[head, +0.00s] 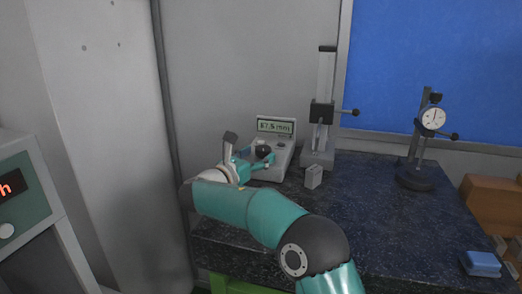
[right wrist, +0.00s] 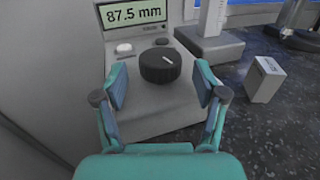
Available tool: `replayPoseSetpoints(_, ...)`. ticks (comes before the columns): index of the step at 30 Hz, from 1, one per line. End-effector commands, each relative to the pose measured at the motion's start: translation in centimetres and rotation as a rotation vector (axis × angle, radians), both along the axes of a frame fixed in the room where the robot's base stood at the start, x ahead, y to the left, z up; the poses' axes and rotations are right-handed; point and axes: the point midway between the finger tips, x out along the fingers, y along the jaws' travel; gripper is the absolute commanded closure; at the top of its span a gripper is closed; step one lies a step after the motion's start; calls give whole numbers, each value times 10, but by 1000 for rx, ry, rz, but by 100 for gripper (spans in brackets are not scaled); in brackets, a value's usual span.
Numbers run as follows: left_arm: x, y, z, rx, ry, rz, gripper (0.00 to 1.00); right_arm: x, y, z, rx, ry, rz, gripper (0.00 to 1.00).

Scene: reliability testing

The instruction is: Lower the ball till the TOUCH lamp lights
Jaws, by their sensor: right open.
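A grey control box (head: 270,170) at the back left of the dark table has a display (head: 276,126) reading 87.5 mm. In the right wrist view the display (right wrist: 137,12) reads clearly. A black round knob (right wrist: 160,65) with a white mark sits on the box's sloping top. My right gripper (right wrist: 161,78) is open, with one finger on each side of the knob and gaps visible. In the head view it also shows over the box (head: 254,160). A column stand (head: 323,112) with a black carriage stands beside the box. I cannot make out the ball or a lit TOUCH lamp.
A small grey block (head: 313,177) stands on the table (head: 365,220) in front of the stand. A dial gauge stand (head: 416,175) is at the right. The table's middle is clear.

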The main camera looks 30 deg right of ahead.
Motion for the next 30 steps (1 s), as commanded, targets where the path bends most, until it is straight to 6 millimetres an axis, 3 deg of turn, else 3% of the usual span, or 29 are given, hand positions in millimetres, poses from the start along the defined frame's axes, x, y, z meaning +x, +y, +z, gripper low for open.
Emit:
replayPoseSetpoints(6,0,0,4,0,0,0,60,7,-14,0,-1,1,2,29)
replayPoseSetpoints(15,0,0,4,0,0,0,60,8,-15,0,0,1,4,31)
replayPoseSetpoints(25,0,0,4,0,0,0,60,8,-14,0,0,1,5,86)
replayPoseSetpoints(26,0,0,4,0,0,0,60,8,-14,0,0,1,5,89)
replayPoseSetpoints(30,0,0,3,0,0,0,60,8,-15,0,-1,0,11,90)
